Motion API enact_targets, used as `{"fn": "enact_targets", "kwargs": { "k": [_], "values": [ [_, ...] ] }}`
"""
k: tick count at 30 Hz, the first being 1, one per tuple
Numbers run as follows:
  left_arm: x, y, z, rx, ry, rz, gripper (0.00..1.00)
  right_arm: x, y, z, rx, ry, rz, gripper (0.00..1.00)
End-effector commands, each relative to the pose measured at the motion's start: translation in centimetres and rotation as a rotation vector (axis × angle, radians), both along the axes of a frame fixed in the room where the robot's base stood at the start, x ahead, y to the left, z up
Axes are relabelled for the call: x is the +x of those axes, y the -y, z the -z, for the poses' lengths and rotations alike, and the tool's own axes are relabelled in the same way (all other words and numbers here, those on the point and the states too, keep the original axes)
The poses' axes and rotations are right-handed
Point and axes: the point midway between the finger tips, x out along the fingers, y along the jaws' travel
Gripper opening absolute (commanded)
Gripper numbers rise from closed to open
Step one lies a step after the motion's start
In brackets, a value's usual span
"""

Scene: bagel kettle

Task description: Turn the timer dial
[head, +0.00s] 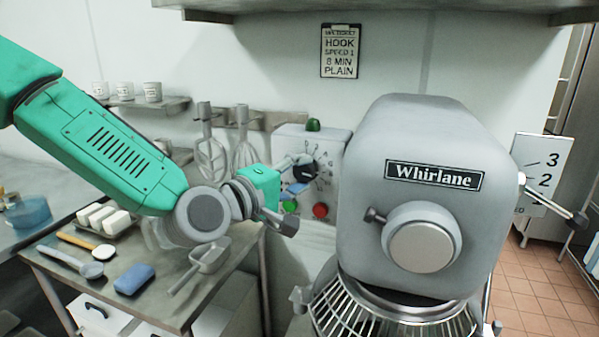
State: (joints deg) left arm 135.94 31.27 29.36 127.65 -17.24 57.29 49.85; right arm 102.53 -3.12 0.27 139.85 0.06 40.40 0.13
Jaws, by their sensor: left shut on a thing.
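The timer dial (303,170) is a dark round knob with marks around it. It sits on the front of a pale grey control box on the back wall, left of the mixer. My left gripper (296,166) reaches it from the left, its teal body just beside the box. It is shut on the dial, and its fingers hide part of the knob. My right gripper is not in view.
A green button (290,206) and a red button (320,210) are below the dial. The large grey mixer (400,150) stands close on the right. A metal table (70,262) holds a blue sponge (134,279) and utensils.

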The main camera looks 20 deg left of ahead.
Motion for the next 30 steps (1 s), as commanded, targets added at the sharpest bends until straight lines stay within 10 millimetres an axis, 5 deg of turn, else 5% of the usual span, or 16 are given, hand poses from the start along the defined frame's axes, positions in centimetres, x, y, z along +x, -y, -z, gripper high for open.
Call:
{"fn": "enact_targets", "kwargs": {
  "k": [11,12,14,24,30],
  "values": [
    [-0.1,0.0,0.6,0.007,-0.012,0.001,0.07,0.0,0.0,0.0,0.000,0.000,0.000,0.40],
    [-0.1,0.0,0.6,0.007,-0.013,0.001,0.42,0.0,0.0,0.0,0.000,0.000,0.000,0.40],
    [-0.1,0.0,0.5,0.006,-0.012,0.001,0.56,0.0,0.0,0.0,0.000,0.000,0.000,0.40],
    [-0.4,-0.1,0.2,0.003,-0.005,0.000,0.56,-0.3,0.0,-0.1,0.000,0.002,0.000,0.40],
    [-2.9,-1.4,0.1,0.002,-0.006,-0.001,0.56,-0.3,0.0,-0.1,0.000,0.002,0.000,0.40]
  ]
}}
